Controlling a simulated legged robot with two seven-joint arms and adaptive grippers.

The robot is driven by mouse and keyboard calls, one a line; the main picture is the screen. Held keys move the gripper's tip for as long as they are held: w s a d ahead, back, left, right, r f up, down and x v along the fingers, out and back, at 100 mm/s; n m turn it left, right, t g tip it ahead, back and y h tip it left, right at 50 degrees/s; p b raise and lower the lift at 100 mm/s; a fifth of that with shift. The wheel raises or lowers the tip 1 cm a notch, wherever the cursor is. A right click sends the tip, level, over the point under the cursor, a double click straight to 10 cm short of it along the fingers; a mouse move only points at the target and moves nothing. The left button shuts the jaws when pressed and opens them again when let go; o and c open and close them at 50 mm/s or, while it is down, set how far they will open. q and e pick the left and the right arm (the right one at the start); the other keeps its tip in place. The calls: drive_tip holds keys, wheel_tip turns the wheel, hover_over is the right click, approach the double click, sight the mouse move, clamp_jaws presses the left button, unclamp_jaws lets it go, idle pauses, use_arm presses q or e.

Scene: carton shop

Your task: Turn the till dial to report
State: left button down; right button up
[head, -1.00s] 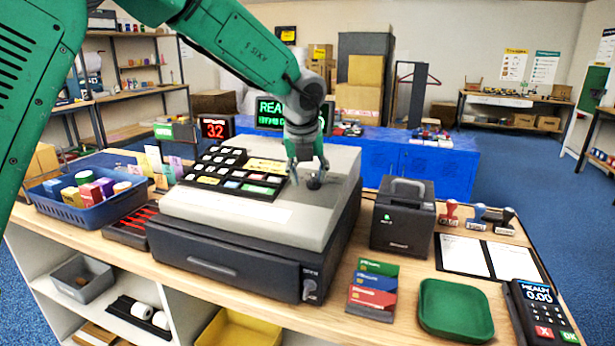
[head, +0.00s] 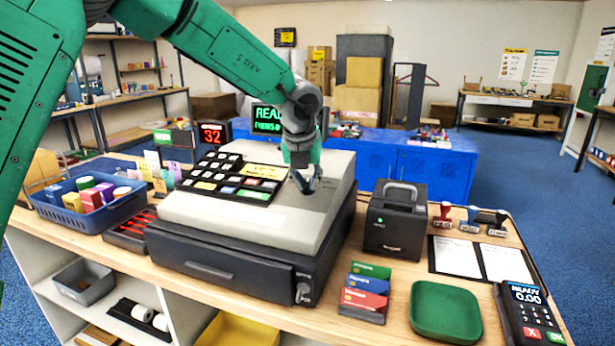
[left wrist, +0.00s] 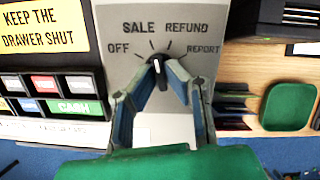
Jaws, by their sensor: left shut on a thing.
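The till (head: 250,215) stands on the counter, with a dark dial on the right of its sloped top. In the left wrist view the dial (left wrist: 158,70) has a white mark that lies nearly upright in the picture. The printed words OFF, SALE, REFUND and REPORT (left wrist: 203,50) fan around it from left to right. My left gripper (head: 306,186) reaches down onto the dial from above, and its fingers (left wrist: 159,72) are shut on the dial's two sides. In the head view the fingers hide most of the dial. My right gripper is not in view.
A black printer (head: 396,220) stands right of the till. Cards (head: 365,293), a green tray (head: 445,312) and a card terminal (head: 530,312) lie in front of it. A blue basket of goods (head: 88,205) is at the left. A keypad (head: 232,177) lies beside the gripper.

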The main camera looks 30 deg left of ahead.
use_arm(q)
drive_tip(key=m+p, duration=0.4)
drive_tip(key=p, duration=0.2)
drive_tip(key=m+h+p, duration=0.1)
drive_tip(key=m+p, duration=0.4)
drive_tip(key=p, duration=0.1)
drive_tip(key=shift+a+r+h+p, duration=0.1)
drive_tip(key=shift+a+h+p, duration=0.05)
drive_tip(key=shift+h+p, duration=0.15)
drive_tip(key=m, duration=0.1)
drive_tip(key=m+p, duration=0.1)
drive_tip(key=shift+f+m, duration=0.2)
drive_tip(key=shift+m, duration=0.1)
drive_tip(key=shift+f+m+g+h+p, duration=0.1)
drive_tip(key=shift+m+g+h+p, duration=0.25)
drive_tip(key=shift+m, duration=1.05)
drive_tip(key=c, duration=1.6)
unclamp_jaws()
drive_tip(key=shift+c, duration=0.2)
drive_tip(key=shift+w+f, duration=0.1)
drive_tip(key=shift+w, duration=0.1)
drive_tip(key=shift+a+r, duration=0.1)
drive_tip(key=shift+r, duration=0.1)
